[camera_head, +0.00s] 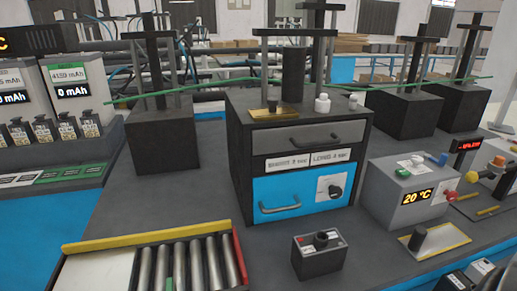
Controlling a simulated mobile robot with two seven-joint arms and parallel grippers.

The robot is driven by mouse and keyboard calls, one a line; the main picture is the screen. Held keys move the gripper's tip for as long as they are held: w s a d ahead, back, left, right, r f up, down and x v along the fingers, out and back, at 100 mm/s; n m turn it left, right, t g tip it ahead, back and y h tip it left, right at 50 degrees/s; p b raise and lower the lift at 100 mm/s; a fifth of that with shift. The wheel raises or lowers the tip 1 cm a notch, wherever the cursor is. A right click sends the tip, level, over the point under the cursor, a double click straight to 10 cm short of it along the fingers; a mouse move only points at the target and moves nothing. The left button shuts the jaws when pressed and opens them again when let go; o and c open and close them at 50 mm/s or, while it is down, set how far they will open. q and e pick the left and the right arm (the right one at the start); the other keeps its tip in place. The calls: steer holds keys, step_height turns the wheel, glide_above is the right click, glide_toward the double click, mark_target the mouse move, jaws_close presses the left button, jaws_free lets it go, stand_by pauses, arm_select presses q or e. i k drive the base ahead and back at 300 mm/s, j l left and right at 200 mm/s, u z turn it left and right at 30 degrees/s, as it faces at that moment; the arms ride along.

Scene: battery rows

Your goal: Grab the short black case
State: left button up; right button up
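A short black case (320,260) with a dark knob, a red button and a pale label on top sits at the front edge of the grey bench, right of centre. It stands upright, and nothing touches it. Neither my left nor my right gripper is in view.
A dark cabinet (245,175) with a grey drawer and a blue front stands behind the case. A roller tray (152,239) with a yellow edge is to its left. A grey temperature box (377,199) and a metal plate (449,240) are to its right. Dark blocks (165,146) stand farther back.

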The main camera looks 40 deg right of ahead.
mark_target(313, 265)
steer(key=z, duration=1.65)
